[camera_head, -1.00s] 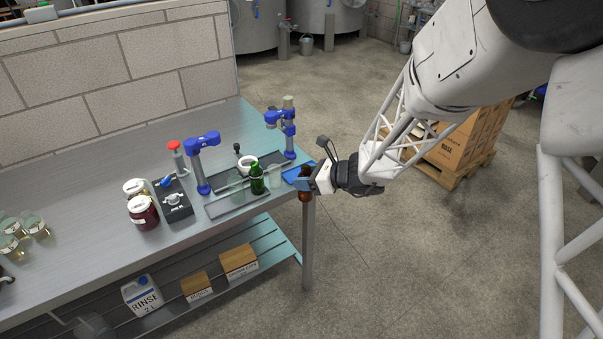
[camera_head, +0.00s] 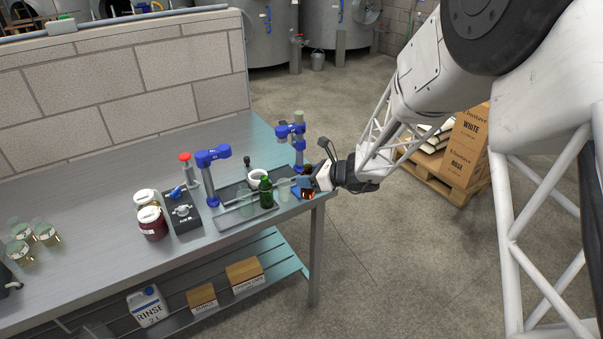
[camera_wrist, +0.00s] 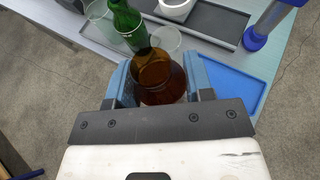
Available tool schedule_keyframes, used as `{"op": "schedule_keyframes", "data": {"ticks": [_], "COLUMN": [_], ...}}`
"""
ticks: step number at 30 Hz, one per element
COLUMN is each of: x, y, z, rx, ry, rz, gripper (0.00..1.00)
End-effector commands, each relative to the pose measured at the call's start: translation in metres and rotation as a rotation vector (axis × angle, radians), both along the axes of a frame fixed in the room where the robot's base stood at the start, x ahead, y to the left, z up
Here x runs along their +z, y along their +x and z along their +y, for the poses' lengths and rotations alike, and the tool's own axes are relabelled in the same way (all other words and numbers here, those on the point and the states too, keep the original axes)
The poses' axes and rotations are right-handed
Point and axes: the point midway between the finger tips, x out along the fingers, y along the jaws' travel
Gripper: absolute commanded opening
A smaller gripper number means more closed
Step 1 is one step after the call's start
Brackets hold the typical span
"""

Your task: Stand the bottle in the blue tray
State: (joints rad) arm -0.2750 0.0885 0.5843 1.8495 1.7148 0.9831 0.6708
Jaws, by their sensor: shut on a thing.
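My gripper (camera_head: 309,186) is at the right end of the steel bench. It is shut on a brown glass bottle (camera_head: 308,173), whose orange-brown lower part shows below the jaws. In the wrist view the blue fingers (camera_wrist: 124,84) hold the bottle (camera_wrist: 158,82) from both sides, its open mouth toward the camera. The blue tray (camera_wrist: 230,84) is a flat, empty-looking tray at the bench corner, partly hidden by the gripper and bottle. I cannot tell whether the bottle's base touches the tray.
A green bottle (camera_head: 265,191) and clear glasses (camera_head: 284,190) stand close left of my gripper, by a dark tray (camera_wrist: 218,22) with a white bowl (camera_wrist: 176,8). A blue-clamped stand (camera_head: 297,140) rises behind. Jars (camera_head: 152,222) stand farther left.

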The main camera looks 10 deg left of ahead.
Motion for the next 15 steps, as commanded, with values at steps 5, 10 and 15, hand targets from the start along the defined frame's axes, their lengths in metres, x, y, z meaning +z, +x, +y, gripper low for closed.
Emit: {"op": "schedule_keyframes", "data": {"ticks": [5, 10, 15], "x": [-0.003, -0.006, -0.007], "y": [0.023, 0.044, 0.061], "z": [0.012, 0.022, 0.03], "rx": [0.0, 0.001, 0.001], "ry": [0.0, -0.001, -0.001], "rz": [-0.001, 0.001, 0.0], "gripper": [0.12, 0.12, 0.12]}}
